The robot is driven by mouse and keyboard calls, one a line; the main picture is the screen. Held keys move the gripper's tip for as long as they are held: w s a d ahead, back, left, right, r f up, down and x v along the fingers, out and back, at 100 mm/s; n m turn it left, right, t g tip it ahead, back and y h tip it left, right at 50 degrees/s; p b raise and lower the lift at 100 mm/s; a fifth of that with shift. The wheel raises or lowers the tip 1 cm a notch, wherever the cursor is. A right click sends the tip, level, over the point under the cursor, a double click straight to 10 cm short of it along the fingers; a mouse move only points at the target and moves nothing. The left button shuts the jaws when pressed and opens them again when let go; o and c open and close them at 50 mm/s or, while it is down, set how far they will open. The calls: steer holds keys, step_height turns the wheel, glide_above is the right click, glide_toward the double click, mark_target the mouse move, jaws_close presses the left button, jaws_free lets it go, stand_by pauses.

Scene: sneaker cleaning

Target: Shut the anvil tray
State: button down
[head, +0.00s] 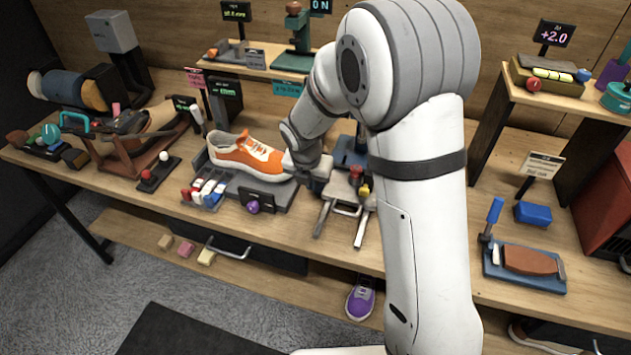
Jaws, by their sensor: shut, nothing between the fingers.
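A small grey tray (343,187) carries red and yellow pieces and stands in front of a blue press-like stand (350,152); I take it for the anvil tray. Two grey rails reach forward from it over the worktop, with a thin handle (346,211) between them. It appears to stand out from the stand. My gripper (318,172) is shut and empty at the tray's left side, close to the orange sneaker. I cannot tell whether it touches the tray. My arm hides what lies to the right of the stand.
An orange sneaker (246,155) sits on a grey holder left of my gripper. A rack of coloured bottles (206,191) and a purple knob (252,207) are in front of it. A drawer with a handle (228,251) is below the bench. Bare wood (300,235) lies before the tray.

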steer(key=d+v, duration=0.1)
steer(key=v, duration=0.6)
steer(key=s+a+f+t+h+b, duration=0.2)
steer(key=s+a+f+t+b, duration=0.15)
steer(key=s+t+b, duration=0.35)
steer(key=shift+g, duration=0.6)
steer(key=b+x, duration=0.1)
steer(key=x, duration=0.2)
steer(key=w+b+x, duration=0.1)
steer(key=x, duration=0.3)
steer(key=r+b+x, duration=0.1)
steer(key=x, duration=0.2)
steer(key=shift+w+a+f, duration=0.25)
steer(key=shift+w+a, duration=0.1)
steer(key=w, duration=0.1)
steer(key=w+d, duration=0.1)
steer(key=w, duration=0.1)
steer(key=shift+w+p, duration=0.1)
steer(key=shift+p, duration=0.2)
steer(key=shift+w+d, duration=0.2)
steer(key=shift+w, duration=0.2)
